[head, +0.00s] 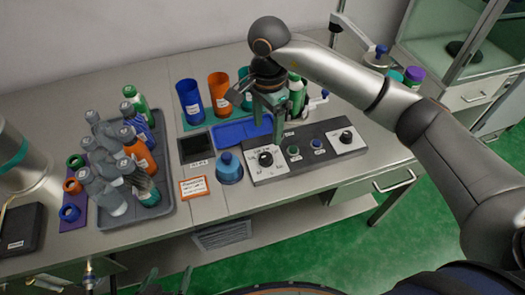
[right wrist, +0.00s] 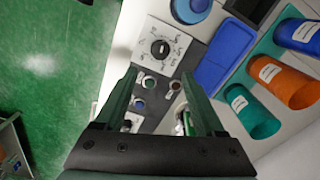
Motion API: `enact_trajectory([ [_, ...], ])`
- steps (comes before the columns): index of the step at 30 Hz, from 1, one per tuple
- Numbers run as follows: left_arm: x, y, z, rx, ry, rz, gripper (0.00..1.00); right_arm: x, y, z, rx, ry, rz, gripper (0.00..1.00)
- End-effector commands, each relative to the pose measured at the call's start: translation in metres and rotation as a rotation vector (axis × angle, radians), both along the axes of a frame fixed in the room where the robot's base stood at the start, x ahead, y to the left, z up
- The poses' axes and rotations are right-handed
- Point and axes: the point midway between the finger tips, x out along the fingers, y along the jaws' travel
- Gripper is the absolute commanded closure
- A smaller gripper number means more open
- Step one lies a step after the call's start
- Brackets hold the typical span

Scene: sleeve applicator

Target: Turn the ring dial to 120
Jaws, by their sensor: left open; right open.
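A dark control panel (head: 306,150) lies near the table's front edge. Its left black dial (head: 265,158) sits on a white marked plate and also shows in the right wrist view (right wrist: 161,47). Its right black dial (head: 346,137) sits on another white plate. I cannot read which is the ring dial, or either setting. My right gripper (head: 268,118) is open and empty, pointing down above the panel's back edge; its fingers (right wrist: 158,76) partly hide the panel in the wrist view. My left gripper (head: 169,273) is open, low at the bottom edge, away from the panel.
Green (head: 293,150) and blue (head: 317,144) buttons lie between the dials. Behind are a blue tray (head: 232,133) and coloured cups (head: 190,103). A grey tray (head: 166,207) of bottles stands left.

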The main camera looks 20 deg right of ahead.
Motion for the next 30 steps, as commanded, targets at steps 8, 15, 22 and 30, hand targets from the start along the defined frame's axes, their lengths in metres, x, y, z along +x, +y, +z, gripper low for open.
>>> enact_trajectory([
  [8, 0.0, -0.001, 0.008, -0.001, 0.0, -0.001, 0.0, -0.002, 0.001, -0.058, 0.003, 0.006, -0.001, 0.29],
  [15, 0.0, -0.001, 0.011, -0.002, -0.001, 0.0, 0.0, -0.001, 0.001, -0.092, 0.004, 0.003, 0.0, 0.29],
  [22, 0.0, -0.001, 0.011, -0.002, -0.001, 0.001, 0.0, 0.0, 0.001, -0.101, 0.004, 0.001, 0.0, 0.29],
  [30, 0.0, -0.001, 0.011, -0.002, -0.001, 0.001, 0.0, 0.0, 0.001, -0.101, 0.004, 0.001, 0.0, 0.38],
])
